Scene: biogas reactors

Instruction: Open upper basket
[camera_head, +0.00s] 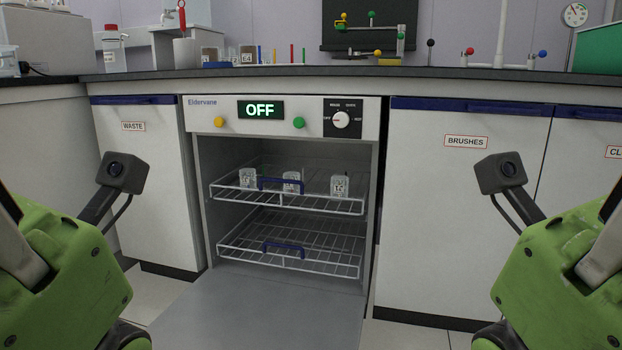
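The washer (354,160) stands under the bench with its door (262,308) folded down. Its display reads OFF. The upper basket (335,207) is a white wire rack with a blue handle (281,185). It sits at or near the front of the cavity; how far out it is, I cannot tell. Several small labelled glass beakers (340,186) stand in it. The lower basket (335,268) below has its own blue handle (284,249) and looks empty. My green left and right arms show at the lower picture sides, apart from the baskets. Their gripper fingertips are out of view.
A WASTE cabinet (150,180) is left of the washer and a BRUSHES cabinet (440,220) is right of it, both shut. The lowered door covers the floor in front. The dark bench top (440,80) above carries bottles, stands and tubes. The space before the baskets is clear.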

